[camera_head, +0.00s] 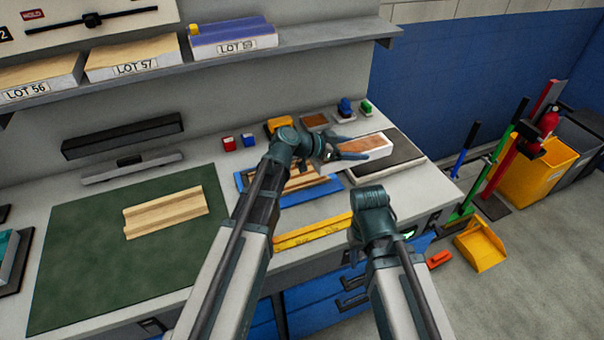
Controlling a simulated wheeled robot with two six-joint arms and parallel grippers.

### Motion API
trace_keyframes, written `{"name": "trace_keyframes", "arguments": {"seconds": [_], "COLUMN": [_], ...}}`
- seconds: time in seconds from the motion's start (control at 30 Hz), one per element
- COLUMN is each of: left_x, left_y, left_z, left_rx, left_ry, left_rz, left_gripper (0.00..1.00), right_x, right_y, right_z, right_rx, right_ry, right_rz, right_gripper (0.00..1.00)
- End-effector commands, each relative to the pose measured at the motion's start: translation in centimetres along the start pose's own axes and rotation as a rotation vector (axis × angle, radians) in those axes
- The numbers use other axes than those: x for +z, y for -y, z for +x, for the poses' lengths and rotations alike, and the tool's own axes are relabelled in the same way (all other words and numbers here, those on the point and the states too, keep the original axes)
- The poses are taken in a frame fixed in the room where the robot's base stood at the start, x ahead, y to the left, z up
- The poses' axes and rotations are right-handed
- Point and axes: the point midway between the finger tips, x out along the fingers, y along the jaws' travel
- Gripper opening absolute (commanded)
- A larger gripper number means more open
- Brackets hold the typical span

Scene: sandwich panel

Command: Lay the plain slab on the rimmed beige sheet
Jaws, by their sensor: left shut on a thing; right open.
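The rimmed beige sheet (166,212) lies on the green mat (70,255), with raised edges along its long sides. My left gripper (355,154) is well to the right of it, shut on a pale slab (378,152) with a brown top, which I take to be the plain slab. The slab is at the dark mat at the bench's right end; I cannot tell whether it touches it. My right gripper (406,236) is low at the bench's front edge, open and mostly hidden by its wrist.
A blue tray (322,191) with beige strips stands beside my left gripper, partly behind my arm. A yellow bar (312,231) lies at the front edge. Small red and blue blocks (230,143) sit at the back. A shelf (290,38) overhangs the bench. The green mat around the sheet is clear.

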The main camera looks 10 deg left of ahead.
Motion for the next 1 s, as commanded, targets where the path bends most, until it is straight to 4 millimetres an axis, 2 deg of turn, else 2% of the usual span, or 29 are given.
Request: {"name": "trace_keyframes", "arguments": {"seconds": [0.07, 0.17, 0.4, 0.6, 0.8, 1.0], "left_x": [0.7, 2.5, 8.7, 12.4, 14.1, 14.5], "left_y": [0.2, 0.8, 1.1, -0.3, -1.6, -2.0], "left_z": [-1.0, -3.8, -13.8, -20.4, -23.9, -24.8], "left_rx": [-0.003, -0.005, -0.002, 0.005, 0.011, 0.015], "left_ry": [0.002, 0.008, 0.018, 0.011, 0.002, -0.001], "left_rz": [-0.001, -0.005, -0.007, -0.003, 0.004, 0.006], "left_gripper": [0.26, 0.26, 0.26, 0.26, 0.26, 0.26], "right_x": [0.0, 0.0, -0.1, -0.2, -0.2, -0.2], "right_y": [0.0, 0.1, 0.2, 0.3, 0.4, 0.4], "right_z": [0.2, 0.8, 2.4, 3.4, 3.8, 3.9], "right_rx": [0.000, 0.000, 0.000, 0.000, 0.000, 0.000], "right_ry": [0.000, 0.000, 0.000, 0.000, 0.000, 0.000], "right_rz": [0.000, 0.000, 0.000, 0.000, 0.000, 0.000], "right_gripper": [0.50, 0.50, 0.50, 0.50, 0.50, 0.50]}}
